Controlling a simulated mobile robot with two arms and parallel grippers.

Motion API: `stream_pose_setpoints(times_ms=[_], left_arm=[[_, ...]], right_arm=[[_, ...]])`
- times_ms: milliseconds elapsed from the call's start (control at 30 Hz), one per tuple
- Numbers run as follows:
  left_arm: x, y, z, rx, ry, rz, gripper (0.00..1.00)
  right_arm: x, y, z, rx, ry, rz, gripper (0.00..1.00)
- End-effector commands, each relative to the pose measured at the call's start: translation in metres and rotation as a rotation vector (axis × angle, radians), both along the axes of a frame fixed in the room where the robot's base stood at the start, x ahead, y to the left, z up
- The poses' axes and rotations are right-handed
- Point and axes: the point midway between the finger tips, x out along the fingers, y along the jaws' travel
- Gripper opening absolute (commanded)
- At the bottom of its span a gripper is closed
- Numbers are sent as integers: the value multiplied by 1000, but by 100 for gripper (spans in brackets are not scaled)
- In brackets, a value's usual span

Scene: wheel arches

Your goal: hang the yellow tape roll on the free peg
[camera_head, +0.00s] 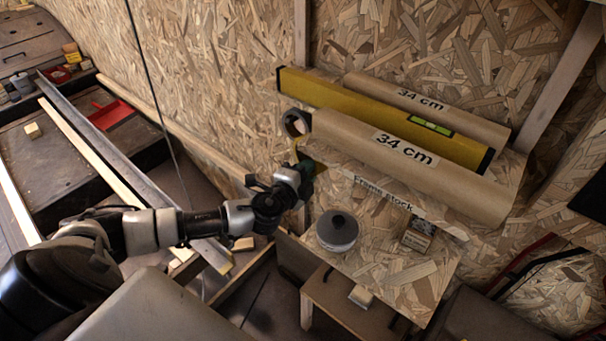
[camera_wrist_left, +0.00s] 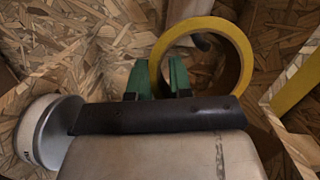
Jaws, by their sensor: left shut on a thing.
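The yellow tape roll (camera_wrist_left: 237,45) shows as an upright ring in the left wrist view. My left gripper (camera_wrist_left: 160,82) is shut on its left rim, with one green finger on each side of it. A pale rounded end, perhaps a peg (camera_wrist_left: 203,41), shows inside the ring near its top; I cannot tell whether it passes through the roll. In the head view my left gripper (camera_head: 310,168) is below the left end of the front cardboard tube, and only a bit of the yellow roll (camera_head: 297,148) shows. My right gripper is not in view.
A shelf edge labelled "Frame stock" (camera_head: 383,193) carries cardboard tubes (camera_head: 400,152) and a yellow spirit level (camera_head: 360,110). A dark ring (camera_head: 295,124) shows at the front tube's left end. A grey pot (camera_head: 337,232) stands on the lower board, close to my left gripper.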

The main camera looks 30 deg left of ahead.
Motion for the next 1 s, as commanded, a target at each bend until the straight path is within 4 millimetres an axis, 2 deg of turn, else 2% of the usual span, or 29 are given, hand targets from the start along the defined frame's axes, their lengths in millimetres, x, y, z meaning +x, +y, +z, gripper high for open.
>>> stream_pose_setpoints(times_ms=[200,1000], left_arm=[[14,-2,0,0,-2,0,0],[61,-9,-4,0,-2,-1,0]], right_arm=[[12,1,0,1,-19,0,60],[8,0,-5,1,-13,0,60]])
